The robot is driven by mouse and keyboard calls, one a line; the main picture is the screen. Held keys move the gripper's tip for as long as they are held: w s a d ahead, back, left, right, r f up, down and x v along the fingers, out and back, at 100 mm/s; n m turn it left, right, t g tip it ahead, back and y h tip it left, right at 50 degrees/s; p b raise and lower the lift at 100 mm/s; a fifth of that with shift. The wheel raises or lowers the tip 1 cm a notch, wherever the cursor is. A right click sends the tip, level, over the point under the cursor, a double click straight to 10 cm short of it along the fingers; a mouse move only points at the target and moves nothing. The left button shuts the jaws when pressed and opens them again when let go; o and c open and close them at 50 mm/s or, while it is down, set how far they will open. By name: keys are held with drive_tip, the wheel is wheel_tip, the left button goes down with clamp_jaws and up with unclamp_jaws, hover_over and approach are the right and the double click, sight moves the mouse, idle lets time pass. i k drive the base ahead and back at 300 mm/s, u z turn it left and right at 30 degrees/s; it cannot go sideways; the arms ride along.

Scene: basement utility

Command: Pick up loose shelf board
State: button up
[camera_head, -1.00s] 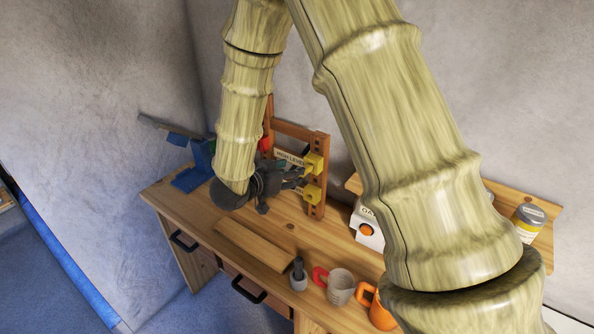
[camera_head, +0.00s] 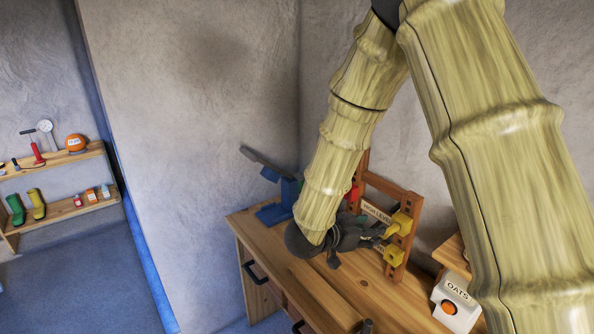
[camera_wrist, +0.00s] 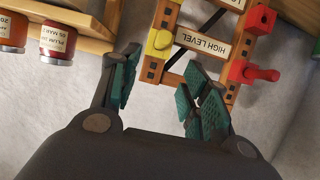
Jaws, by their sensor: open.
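The loose shelf board appears to be the plain pale wooden plank (camera_head: 325,296) lying flat on the workbench, low in the head view; its near end is close to the bottom edge. My gripper (camera_head: 376,238) is above the bench beyond the board, beside an upright wooden rack (camera_head: 405,251). In the wrist view, my gripper (camera_wrist: 163,88) has its two dark green fingers spread apart with nothing between them. The rack (camera_wrist: 188,62), with a "HIGH LEVEL" label, is just past the fingertips. The board is not visible in the wrist view.
A blue clamp-like tool (camera_head: 281,207) stands at the bench's back left. An oats box (camera_head: 455,302) is at the right. Jars (camera_wrist: 58,42) stand on a small shelf (camera_wrist: 75,12) at the wrist view's upper left. A far shelf (camera_head: 60,161) holds boots and tools.

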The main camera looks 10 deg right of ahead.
sight(340, 311)
drive_tip(key=k, duration=1)
